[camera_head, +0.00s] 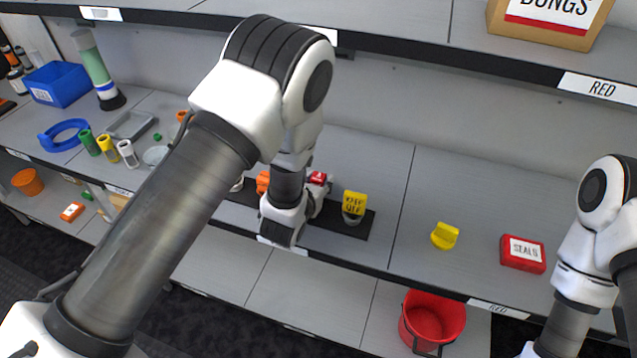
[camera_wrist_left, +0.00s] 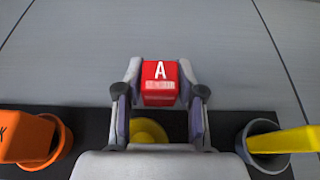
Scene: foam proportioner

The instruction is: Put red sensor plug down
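The red sensor plug (camera_wrist_left: 159,84), a block marked with a white "A", sits between the fingertips of my left gripper (camera_wrist_left: 160,90) in the left wrist view. Both fingers lie close against its sides, so the gripper looks shut on it. In the head view the red plug (camera_head: 318,178) shows just beyond my left gripper (camera_head: 308,197), over the dark strip (camera_head: 335,226) on the shelf. I cannot tell whether the plug touches the surface. My right gripper is out of view.
An orange plug (camera_wrist_left: 25,138) and a yellow plug (camera_wrist_left: 282,141) stand in round holders on either side. A yellow piece (camera_head: 445,236) and a red SEALS box (camera_head: 522,253) lie on the shelf to the right. An upper shelf (camera_head: 440,62) runs behind.

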